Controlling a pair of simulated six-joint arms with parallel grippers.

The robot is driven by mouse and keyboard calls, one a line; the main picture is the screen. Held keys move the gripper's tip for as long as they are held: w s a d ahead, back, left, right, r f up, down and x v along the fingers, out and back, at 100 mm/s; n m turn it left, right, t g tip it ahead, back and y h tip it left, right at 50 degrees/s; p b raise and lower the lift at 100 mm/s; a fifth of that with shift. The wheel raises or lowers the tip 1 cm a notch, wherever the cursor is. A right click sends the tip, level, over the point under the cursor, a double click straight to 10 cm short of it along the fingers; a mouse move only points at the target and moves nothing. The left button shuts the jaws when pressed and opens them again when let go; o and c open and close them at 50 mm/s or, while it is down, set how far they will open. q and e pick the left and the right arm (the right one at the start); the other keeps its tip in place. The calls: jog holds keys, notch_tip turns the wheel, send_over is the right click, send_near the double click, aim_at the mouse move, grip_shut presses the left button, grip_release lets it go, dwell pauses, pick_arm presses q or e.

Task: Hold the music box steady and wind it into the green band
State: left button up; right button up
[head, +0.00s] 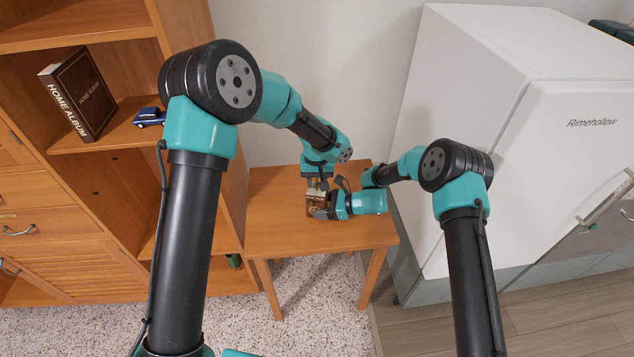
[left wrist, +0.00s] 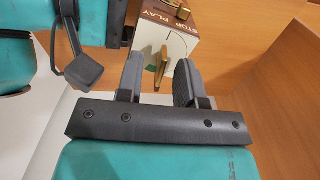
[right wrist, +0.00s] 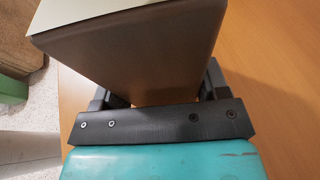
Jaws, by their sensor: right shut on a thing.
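The music box (head: 315,203) is a small brown and cream box on the small wooden table. In the left wrist view the music box (left wrist: 205,50) shows the words STOP and PLAY and brass parts. My right gripper (head: 325,208) is shut on the box from the right; in the right wrist view the box (right wrist: 140,55) fills the space between its fingers. My left gripper (head: 318,185) is above the box, pointing down. In the left wrist view its fingers (left wrist: 158,78) are open, with a brass key (left wrist: 161,62) between them and gaps at its sides.
The table (head: 275,233) is otherwise bare. A wooden shelf unit (head: 110,190) stands at the left, with an album (head: 80,93) and a blue toy car (head: 149,117). A white fridge (head: 480,110) stands close at the right.

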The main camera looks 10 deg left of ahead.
pick_arm(q)
jog(key=shift+f, duration=0.4)
jog(key=shift+c, duration=0.3)
grip_shut()
